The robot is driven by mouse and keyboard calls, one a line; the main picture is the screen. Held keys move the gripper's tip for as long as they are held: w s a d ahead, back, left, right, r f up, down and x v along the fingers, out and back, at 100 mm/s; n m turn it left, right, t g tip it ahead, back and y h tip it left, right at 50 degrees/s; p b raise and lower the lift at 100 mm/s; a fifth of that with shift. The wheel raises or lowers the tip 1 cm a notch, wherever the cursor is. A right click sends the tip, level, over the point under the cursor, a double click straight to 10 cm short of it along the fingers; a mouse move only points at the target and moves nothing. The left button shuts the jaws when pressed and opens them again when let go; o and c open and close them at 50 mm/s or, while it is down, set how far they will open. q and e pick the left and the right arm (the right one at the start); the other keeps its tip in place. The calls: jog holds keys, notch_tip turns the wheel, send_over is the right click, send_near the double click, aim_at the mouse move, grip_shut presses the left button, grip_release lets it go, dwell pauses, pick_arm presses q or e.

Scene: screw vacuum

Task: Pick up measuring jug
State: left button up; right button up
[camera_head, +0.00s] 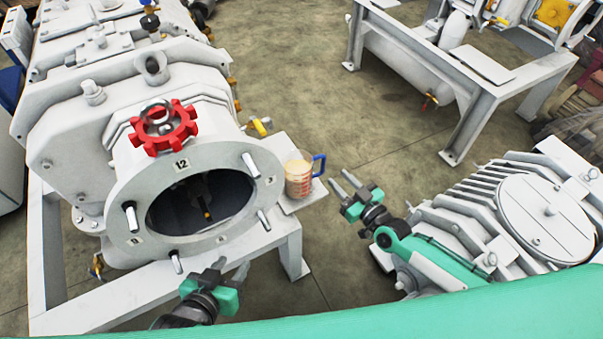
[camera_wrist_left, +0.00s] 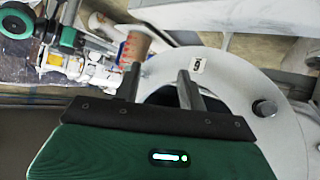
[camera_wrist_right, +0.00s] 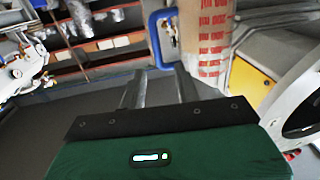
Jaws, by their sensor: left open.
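The measuring jug (camera_head: 298,181) is clear with red markings and a blue handle (camera_head: 319,165). It stands upright on a small white plate (camera_head: 304,200) right of the round opening. My right gripper (camera_head: 338,177) is open and empty, just right of the jug, its fingers pointing toward the handle without visible contact. In the right wrist view the jug (camera_wrist_right: 208,38) and its handle (camera_wrist_right: 158,35) lie beyond the fingertips (camera_wrist_right: 159,70). My left gripper (camera_head: 233,264) is open and empty below the opening's flange. The jug also shows in the left wrist view (camera_wrist_left: 134,46), beyond its fingers (camera_wrist_left: 158,72).
The white vacuum machine (camera_head: 205,165), with studs around its flange and a red handwheel (camera_head: 164,127), fills the left. A ribbed white unit (camera_head: 500,215) stands at the right, near my right arm. Open floor (camera_head: 300,80) lies behind the jug.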

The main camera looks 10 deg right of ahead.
aim_at(324, 163)
jog(key=x, duration=0.2)
jog(key=shift+w+a+f, duration=0.1)
jog(key=shift+w+a, duration=0.05)
jog(key=shift+w, duration=0.25)
jog(key=shift+b+x, duration=0.7)
jog(key=shift+x, duration=2.25)
pick_arm(q)
jog(key=d, duration=0.1)
jog(key=t+h, duration=0.1)
jog(key=d+t, duration=0.1)
jog(key=shift+w+d+r+h, duration=0.25)
jog(key=shift+d+r+h, duration=0.05)
jog(key=shift+d, duration=0.05)
pick_arm(e)
grip_shut()
